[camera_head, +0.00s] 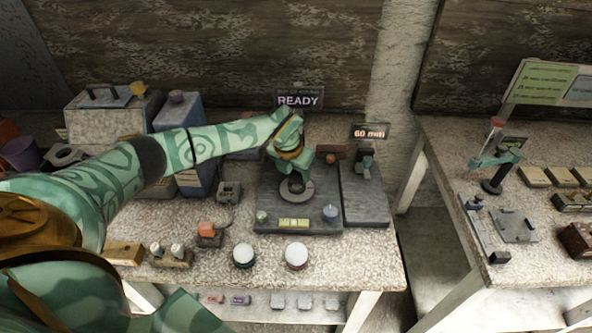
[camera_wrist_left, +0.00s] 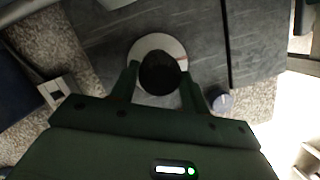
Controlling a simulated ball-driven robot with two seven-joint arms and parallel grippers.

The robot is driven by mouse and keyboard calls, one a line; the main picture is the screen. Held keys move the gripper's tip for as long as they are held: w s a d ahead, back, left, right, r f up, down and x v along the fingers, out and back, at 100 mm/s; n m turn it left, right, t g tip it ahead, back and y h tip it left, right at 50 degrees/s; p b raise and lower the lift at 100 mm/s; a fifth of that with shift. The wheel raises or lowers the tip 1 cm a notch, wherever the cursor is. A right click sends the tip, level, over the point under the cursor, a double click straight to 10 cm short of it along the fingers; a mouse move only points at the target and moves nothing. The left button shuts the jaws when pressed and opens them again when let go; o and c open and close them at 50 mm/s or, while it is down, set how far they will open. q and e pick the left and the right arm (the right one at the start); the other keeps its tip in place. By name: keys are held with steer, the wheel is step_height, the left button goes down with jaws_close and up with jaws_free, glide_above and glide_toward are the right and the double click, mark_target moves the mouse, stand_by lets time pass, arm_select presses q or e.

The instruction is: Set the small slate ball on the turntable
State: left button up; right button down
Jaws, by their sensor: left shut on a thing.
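A small dark slate ball (camera_wrist_left: 160,73) sits between the two fingers of my left gripper (camera_wrist_left: 158,88) in the left wrist view. My left gripper (camera_head: 296,180) points down in the head view and is shut on the ball. The turntable (camera_wrist_left: 140,47) is a pale round disc on a dark grey board, directly behind the ball in the wrist view. In the head view the turntable (camera_head: 309,194) shows under the gripper. I cannot tell whether the ball touches the disc. My right gripper is not in view.
On the grey board (camera_head: 270,216) stand a small blue-grey knob (camera_head: 330,213), a green piece (camera_head: 262,216) and a yellow block (camera_head: 294,224). Two white-topped round pots (camera_head: 296,255) (camera_head: 243,255) stand in front. A "READY" sign (camera_head: 299,99) stands behind. A second table (camera_head: 540,225) is at the right.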

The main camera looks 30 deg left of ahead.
arm_select(q)
steer(key=shift+f+b, duration=0.4)
steer(key=shift+f, duration=0.4)
steer(key=o, duration=1.2)
steer(key=shift+r+p, duration=1.85)
steer(key=shift+r, duration=0.25)
steer(key=shift+f, duration=0.1)
